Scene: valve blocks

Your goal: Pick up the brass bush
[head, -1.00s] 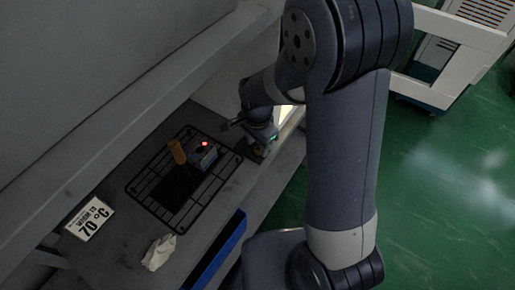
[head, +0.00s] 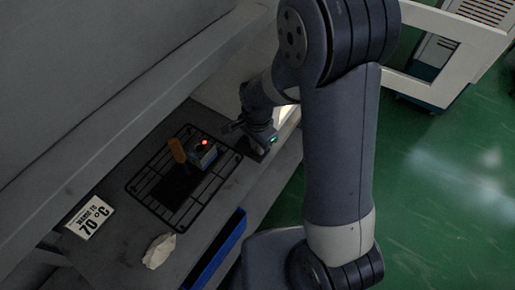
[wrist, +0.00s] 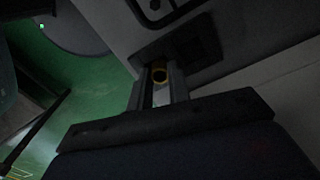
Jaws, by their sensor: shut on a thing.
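In the head view my gripper (head: 258,146) is low at the right end of the bench, and the bush cannot be made out there.
A black wire rack (head: 147,196) lies on the bench, left of my gripper. On it stand an orange cylinder (head: 177,151) and a block with a red light (head: 203,155). A white cloth (head: 158,251), a "70 °C" sign (head: 90,216) and a blue-edged tray (head: 222,245) are nearer.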

